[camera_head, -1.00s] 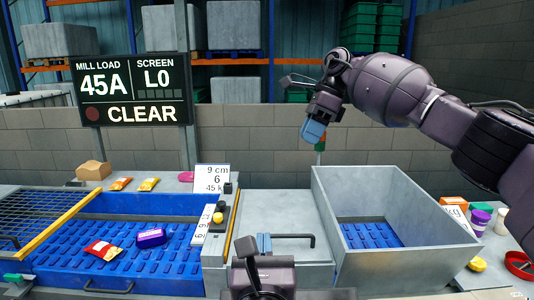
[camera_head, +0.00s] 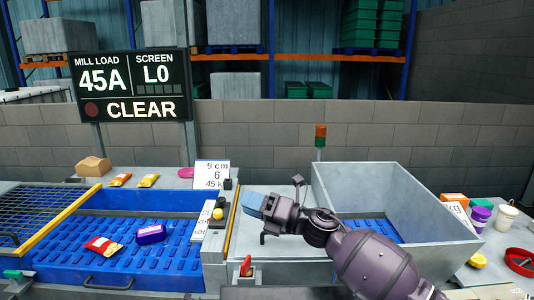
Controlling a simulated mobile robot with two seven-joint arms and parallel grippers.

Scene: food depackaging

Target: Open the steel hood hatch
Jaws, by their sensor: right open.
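The flat steel cover (camera_head: 272,190), which looks like the hood hatch, lies between the blue screen bed and the grey steel hopper. It appears closed and level. My right gripper (camera_head: 253,203), with blue finger pads, is over the left part of this cover and points left. It is open; I see nothing held in it. I cannot tell whether the fingers touch the cover. My left gripper is not in view.
The hopper (camera_head: 400,180) rises close on the right. The blue bed (camera_head: 110,235) on the left holds packets. A control strip with a yellow button (camera_head: 218,214) and a sign (camera_head: 211,173) stand beside the cover. A red lever (camera_head: 247,265) is in front.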

